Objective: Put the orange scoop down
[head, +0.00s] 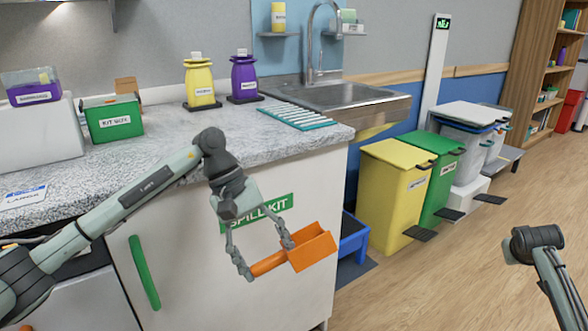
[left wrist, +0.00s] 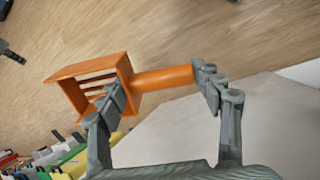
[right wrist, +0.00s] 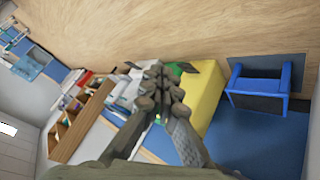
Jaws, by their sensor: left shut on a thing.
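The orange scoop (head: 313,249) has a slatted box-shaped head and a round handle. It hangs in the air in front of the white cabinet below the counter. My left gripper (head: 268,259) is shut on it lengthwise, with one finger at the handle's end and the other by the head. The left wrist view shows the scoop (left wrist: 165,78) between the fingers (left wrist: 160,88), with wooden floor behind it. My right gripper (right wrist: 160,88) is empty, its fingers together. In the head view only part of my right arm shows, at the right edge.
The speckled counter (head: 160,150) holds a green kit box (head: 112,120), yellow and purple bottles and a teal rack (head: 296,116). A blue open container (head: 352,240) stands on the floor past the cabinet corner, beside yellow (head: 392,195) and green bins. The floor at right is clear.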

